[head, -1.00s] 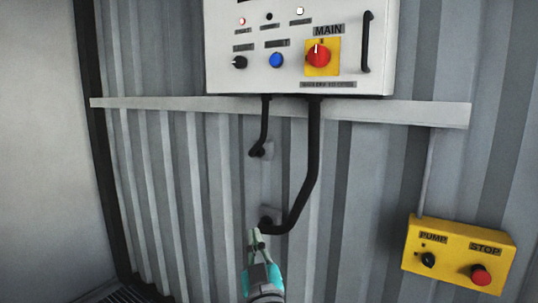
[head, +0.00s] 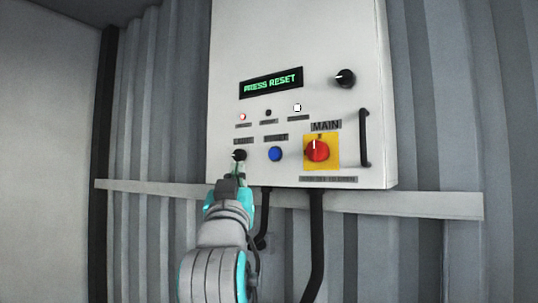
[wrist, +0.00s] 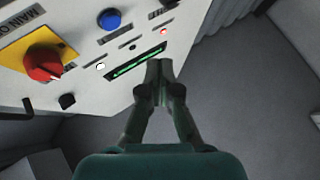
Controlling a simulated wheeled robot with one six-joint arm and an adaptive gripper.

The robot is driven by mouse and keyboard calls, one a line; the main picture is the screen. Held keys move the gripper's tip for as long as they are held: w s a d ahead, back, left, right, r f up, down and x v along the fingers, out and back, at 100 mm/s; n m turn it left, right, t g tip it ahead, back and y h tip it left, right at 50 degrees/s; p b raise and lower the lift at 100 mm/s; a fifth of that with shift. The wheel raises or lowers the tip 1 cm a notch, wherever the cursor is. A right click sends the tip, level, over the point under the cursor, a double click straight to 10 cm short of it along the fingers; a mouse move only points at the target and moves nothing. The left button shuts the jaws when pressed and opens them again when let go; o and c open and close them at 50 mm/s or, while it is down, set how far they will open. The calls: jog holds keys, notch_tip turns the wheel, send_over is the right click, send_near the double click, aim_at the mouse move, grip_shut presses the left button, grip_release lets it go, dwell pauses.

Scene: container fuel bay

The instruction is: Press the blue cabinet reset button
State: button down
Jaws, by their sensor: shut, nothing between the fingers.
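The blue reset button (head: 276,154) sits on the front of the white cabinet (head: 225,60), between a small black knob (head: 239,155) and the red main switch (head: 317,151). It also shows in the wrist view (wrist: 109,19), at the top, left of the fingertips. My gripper (head: 238,172) is shut and empty. In the head view its tips overlap the lower edge of the black knob, left of the blue button. Whether the tips touch the panel I cannot tell. A green display (head: 271,82) reads "PRESS RESET".
A red lamp (head: 242,117) is lit above the black knob. Another black knob (head: 345,78) and a black handle (head: 364,138) stick out on the right. Black conduits (head: 317,240) run down from the cabinet, past a pale wall rail (head: 420,204).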

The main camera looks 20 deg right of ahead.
aim_at(274, 154)
jog(key=shift+m+h, duration=0.4)
jog(key=shift+m, duration=0.1)
jog(key=r, duration=0.2)
jog(key=s+r, duration=0.1)
jog(key=r, duration=0.1)
jog(key=shift+d+r, duration=0.1)
jog(key=shift+r, duration=0.05)
jog(key=shift+w+d, duration=0.9)
jog(key=shift+d, duration=0.3)
jog(key=shift+w+d, duration=0.85)
jog(key=shift+d, duration=0.3)
jog(key=shift+w+d, duration=0.9)
jog(key=shift+d, duration=0.3)
jog(key=shift+d, duration=0.1)
jog(key=shift+w+d, duration=0.2)
jog(key=shift+w, duration=0.05)
jog(key=shift+w+d, duration=0.3)
jog(key=shift+d, duration=0.05)
jog(key=shift+s+a, duration=0.55)
jog(key=shift+a, duration=0.1)
